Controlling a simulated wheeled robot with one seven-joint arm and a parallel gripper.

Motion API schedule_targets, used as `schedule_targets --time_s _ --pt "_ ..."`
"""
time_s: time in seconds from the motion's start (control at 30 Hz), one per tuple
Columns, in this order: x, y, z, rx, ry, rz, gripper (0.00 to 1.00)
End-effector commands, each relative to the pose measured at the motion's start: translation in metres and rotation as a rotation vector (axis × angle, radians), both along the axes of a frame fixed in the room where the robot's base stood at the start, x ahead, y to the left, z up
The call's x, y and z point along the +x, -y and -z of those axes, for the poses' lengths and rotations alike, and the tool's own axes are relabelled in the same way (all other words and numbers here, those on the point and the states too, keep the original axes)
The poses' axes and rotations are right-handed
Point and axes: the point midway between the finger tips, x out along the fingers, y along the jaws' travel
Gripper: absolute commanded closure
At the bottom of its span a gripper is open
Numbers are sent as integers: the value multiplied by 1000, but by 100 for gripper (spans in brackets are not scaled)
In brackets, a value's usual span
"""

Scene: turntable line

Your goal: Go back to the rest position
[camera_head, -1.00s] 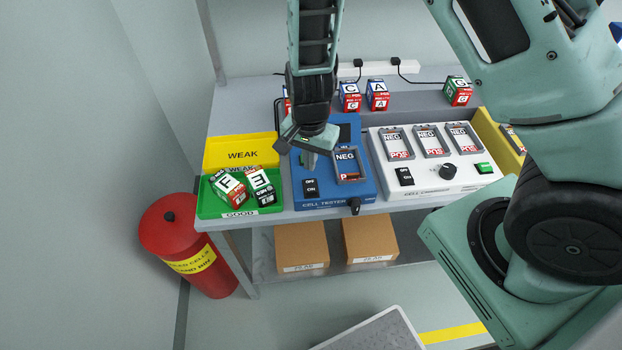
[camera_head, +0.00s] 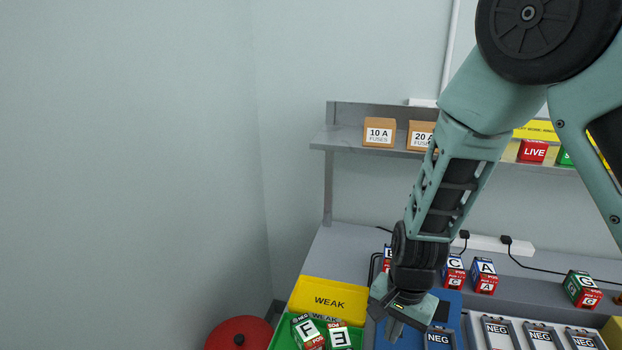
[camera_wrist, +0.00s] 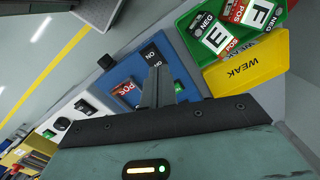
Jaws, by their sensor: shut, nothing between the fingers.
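My gripper (camera_head: 395,328) is shut and empty. In the head view it hangs over the blue cell tester (camera_head: 456,303), left of the tester's NEG slot (camera_head: 439,338). No cell is in the fingers. Whether the fingertips touch the tester cannot be told.
Left of my gripper are a yellow WEAK tray (camera_head: 328,300) and a green tray (camera_head: 281,336) holding cells E and F. Cells C (camera_head: 453,272), A (camera_head: 485,276) and G (camera_head: 582,290) stand behind. A shelf (camera_head: 345,139) with fuse boxes hangs above. A red bin (camera_head: 240,333) stands lower left.

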Motion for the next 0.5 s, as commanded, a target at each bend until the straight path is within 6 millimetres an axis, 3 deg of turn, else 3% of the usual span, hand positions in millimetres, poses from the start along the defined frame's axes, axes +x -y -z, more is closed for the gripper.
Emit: schedule_targets --time_s 0.1,0.2,0.33,0.5 --pt "-30 -32 -42 80 7 -245 100" --pt "-64 -49 -76 122 21 -485 100" --pt "-109 -57 -111 130 50 -803 100" --pt "-156 -49 -138 76 83 -1141 100"
